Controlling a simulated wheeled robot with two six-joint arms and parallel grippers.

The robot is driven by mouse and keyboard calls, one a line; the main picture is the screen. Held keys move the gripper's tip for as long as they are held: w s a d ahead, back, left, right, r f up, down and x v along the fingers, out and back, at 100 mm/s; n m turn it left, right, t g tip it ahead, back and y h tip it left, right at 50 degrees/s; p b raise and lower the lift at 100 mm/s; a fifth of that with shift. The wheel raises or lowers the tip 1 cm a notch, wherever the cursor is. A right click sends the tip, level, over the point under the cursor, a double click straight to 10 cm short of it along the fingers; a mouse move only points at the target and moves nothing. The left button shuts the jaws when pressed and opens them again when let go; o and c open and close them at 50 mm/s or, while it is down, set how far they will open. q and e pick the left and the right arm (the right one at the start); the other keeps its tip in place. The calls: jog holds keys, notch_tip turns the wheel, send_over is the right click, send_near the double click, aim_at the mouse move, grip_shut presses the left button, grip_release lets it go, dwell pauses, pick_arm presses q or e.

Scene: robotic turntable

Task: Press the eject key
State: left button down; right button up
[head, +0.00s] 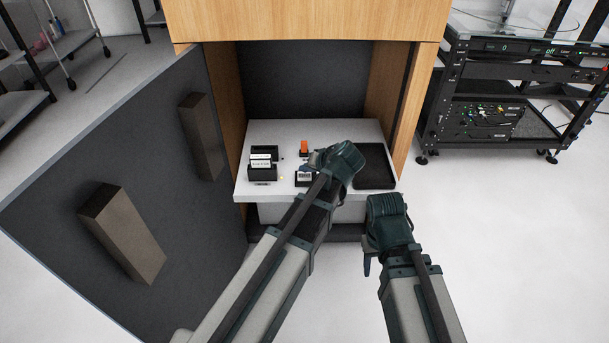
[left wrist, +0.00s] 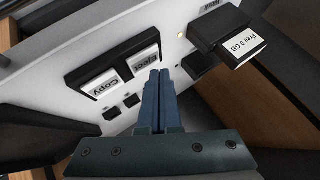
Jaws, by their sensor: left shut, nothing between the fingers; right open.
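The eject key (left wrist: 145,58), a white-topped key in a black surround labelled Eject, shows in the left wrist view beside the Copy key (left wrist: 97,87). My left gripper (left wrist: 157,74) is shut and empty, its fingertips close to the lower edge of the eject key; I cannot tell if they touch. In the head view my left gripper (head: 316,158) is over the middle of the white panel (head: 348,130) and hides part of its controls. My right gripper (head: 370,262) is open and empty, in front of the panel at the right.
A black dock (head: 262,173) with white-labelled pieces stands at the panel's left; one label reads Free 0 GB (left wrist: 243,48). A small yellow light (left wrist: 180,35) glows nearby. A black tray (head: 374,168) lies at the right. Wooden cabinet walls and an open grey door (head: 150,150) flank the panel.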

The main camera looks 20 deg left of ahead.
aim_at(306, 178)
pick_arm(q)
jog(key=shift+r+p, duration=2.6)
jog(key=shift+f, duration=0.1)
jog(key=s+d+r+m+g+h+p, duration=0.1)
jog(key=s+d+r+g+h+p, duration=0.1)
jog(key=s+d+r+p, duration=0.2)
jog(key=s+d+r+m+g+h+p, duration=0.2)
jog(key=s+d+r+p, duration=0.2)
jog(key=s+p, duration=0.6)
jog(key=s+d+r+m+g+h+p, duration=0.1)
jog(key=s+d+r+m+h+p, duration=0.1)
jog(key=s+d+r+p, duration=0.2)
jog(key=s+r+p, duration=0.3)
jog(key=s, duration=0.2)
jog(key=shift+d+g, duration=0.25)
jog(key=shift+g, duration=0.15)
jog(key=shift+s, duration=0.1)
